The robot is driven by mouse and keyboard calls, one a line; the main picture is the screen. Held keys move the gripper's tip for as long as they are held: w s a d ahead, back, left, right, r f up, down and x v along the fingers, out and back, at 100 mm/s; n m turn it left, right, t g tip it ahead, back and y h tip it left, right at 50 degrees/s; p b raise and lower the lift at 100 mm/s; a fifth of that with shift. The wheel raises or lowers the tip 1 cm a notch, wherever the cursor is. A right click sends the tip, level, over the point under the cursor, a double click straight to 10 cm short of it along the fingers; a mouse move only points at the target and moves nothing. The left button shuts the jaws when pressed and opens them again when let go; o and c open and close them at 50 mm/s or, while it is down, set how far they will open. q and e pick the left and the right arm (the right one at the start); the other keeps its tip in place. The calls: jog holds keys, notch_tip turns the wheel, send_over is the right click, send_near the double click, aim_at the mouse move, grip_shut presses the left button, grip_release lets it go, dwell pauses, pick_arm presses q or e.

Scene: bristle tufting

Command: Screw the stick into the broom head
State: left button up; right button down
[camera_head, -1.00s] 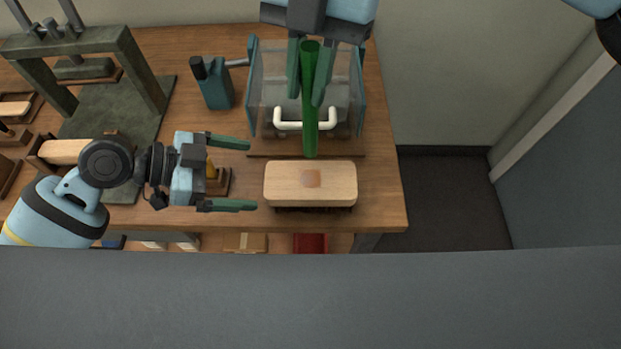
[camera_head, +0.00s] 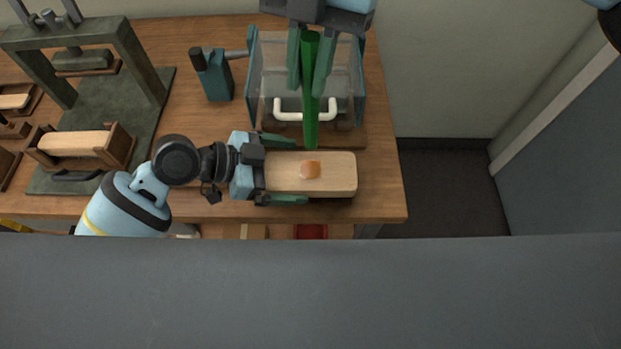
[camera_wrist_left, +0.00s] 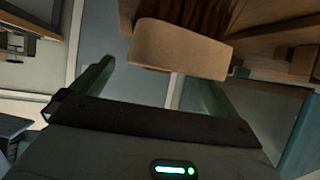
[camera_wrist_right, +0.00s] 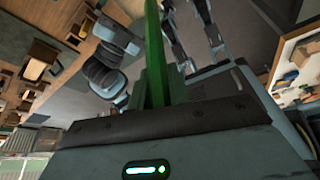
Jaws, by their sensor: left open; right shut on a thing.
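The broom head, a pale wooden block (camera_head: 335,173) with a round brownish spot (camera_head: 310,170) on top, lies near the table's front right edge. My left gripper (camera_head: 288,170) is open, its fingers along the two long sides of the block's left end. In the left wrist view the block (camera_wrist_left: 178,50) shows between the open fingers. My right gripper (camera_head: 311,85) is shut on the green stick (camera_head: 311,125), held upright above and behind the block. The stick's lower end is near the block's back edge, apart from the spot. The stick also shows in the right wrist view (camera_wrist_right: 155,55).
A clear-walled box with teal edges (camera_head: 250,80) and a white handle (camera_head: 305,115) stands behind the block. A teal device (camera_head: 215,78) is to its left. A dark press frame (camera_head: 140,65) and a wooden holder (camera_head: 118,150) stand at the left.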

aim_at(310, 180)
pick_arm(q)
jog(key=shift+x, duration=1.35)
jog(key=c, duration=1.3)
